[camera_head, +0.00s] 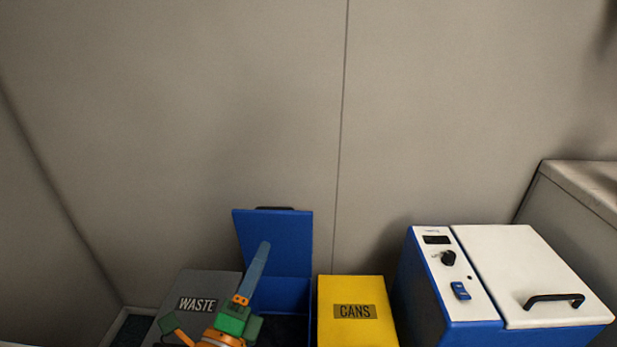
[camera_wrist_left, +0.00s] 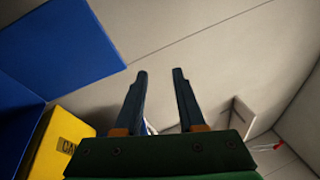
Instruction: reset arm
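My left gripper (camera_head: 262,248) rises from the bottom of the head view, in front of the open blue bin's lid. In the left wrist view its two dark fingers (camera_wrist_left: 163,75) stand apart with nothing held between them. They point toward the bare wall. My right gripper is in neither view.
A grey WASTE bin (camera_head: 200,285) stands left of the blue bin, whose blue lid (camera_head: 285,230) is raised. A shut yellow CANS bin (camera_head: 345,290) is to the right. Further right is a blue and white machine (camera_head: 520,265) with a black handle. The wall (camera_head: 200,120) above is clear.

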